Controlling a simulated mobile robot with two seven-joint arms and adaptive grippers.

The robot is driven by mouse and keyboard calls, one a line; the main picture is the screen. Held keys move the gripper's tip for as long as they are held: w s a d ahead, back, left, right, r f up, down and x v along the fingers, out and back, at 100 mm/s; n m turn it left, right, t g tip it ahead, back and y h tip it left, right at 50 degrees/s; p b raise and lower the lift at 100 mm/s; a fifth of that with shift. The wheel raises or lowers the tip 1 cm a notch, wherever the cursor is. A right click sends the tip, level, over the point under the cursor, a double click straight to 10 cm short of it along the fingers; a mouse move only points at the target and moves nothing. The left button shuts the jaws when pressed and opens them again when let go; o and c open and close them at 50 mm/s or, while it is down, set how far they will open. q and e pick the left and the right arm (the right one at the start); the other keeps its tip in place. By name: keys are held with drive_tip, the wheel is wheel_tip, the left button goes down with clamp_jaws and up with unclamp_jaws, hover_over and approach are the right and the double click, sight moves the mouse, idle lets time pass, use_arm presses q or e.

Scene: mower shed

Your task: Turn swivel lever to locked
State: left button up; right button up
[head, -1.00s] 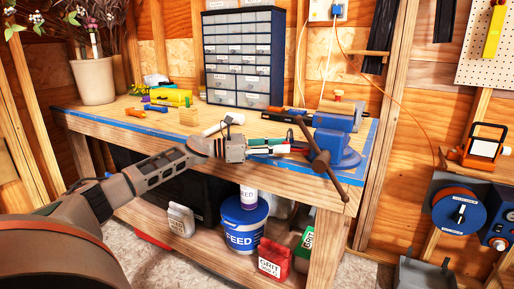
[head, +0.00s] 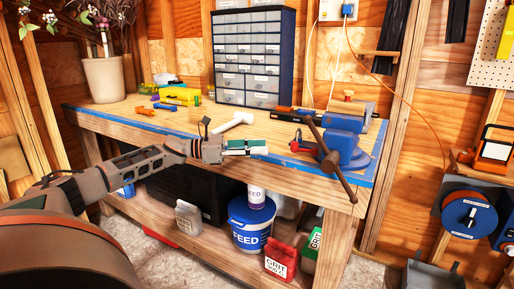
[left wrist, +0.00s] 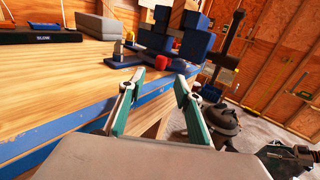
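The blue bench vise (head: 345,148) stands at the right end of the workbench, with a long dark bar handle tilted across its front. In the left wrist view, the vise (left wrist: 155,38) is ahead of my fingers, and a small red knob (left wrist: 161,62) shows low at its base; I take it for the swivel lever's end. In the head view a small lever (head: 297,143) shows just left of the vise, its position hard to read. My left gripper (head: 262,147) is left of the vise at the bench's front edge, its green-padded fingers (left wrist: 160,82) apart and empty.
The wooden workbench (head: 110,117) has a blue front edge. A white-headed mallet (head: 236,122) lies behind my left gripper. A drawer cabinet (head: 254,60) stands at the back. In the left wrist view a dark mechanical part (left wrist: 290,155), possibly my right gripper, shows at lower right.

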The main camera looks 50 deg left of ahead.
use_arm(q)
drive_tip(key=shift+d+r, duration=0.15)
drive_tip(key=c, duration=0.9)
drive_tip(key=d+r+n+t+p, duration=0.1)
drive_tip(key=d+n, duration=0.1)
drive_tip(key=n, duration=0.1)
drive_tip(key=d+r+n+t+y+p, duration=0.1)
drive_tip(key=d+n+p, duration=0.1)
drive_tip(key=n, duration=0.1)
drive_tip(key=d+r+n+t+y+p, duration=0.1)
drive_tip(key=d+n, duration=0.1)
drive_tip(key=n, duration=0.1)
drive_tip(key=shift+s+d+t, duration=0.2)
drive_tip(key=shift+s+t, duration=0.1)
clamp_jaws()
drive_tip(key=s+d+f+n+y+p, duration=0.15)
drive_tip(key=s+n+y, duration=0.25)
drive_tip(key=n, duration=0.4)
drive_tip(key=s+d+f+n+y+p, duration=0.1)
drive_tip(key=s+d+n+y+p, duration=0.25)
drive_tip(key=n, duration=0.45)
drive_tip(key=w+a+b, duration=0.1)
drive_tip(key=w+a, duration=0.2)
drive_tip(key=w, duration=1)
drive_tip(key=shift+f, duration=0.2)
use_arm(e)
drive_tip(key=shift+s+r, duration=0.2)
drive_tip(key=shift+r, duration=1.65)
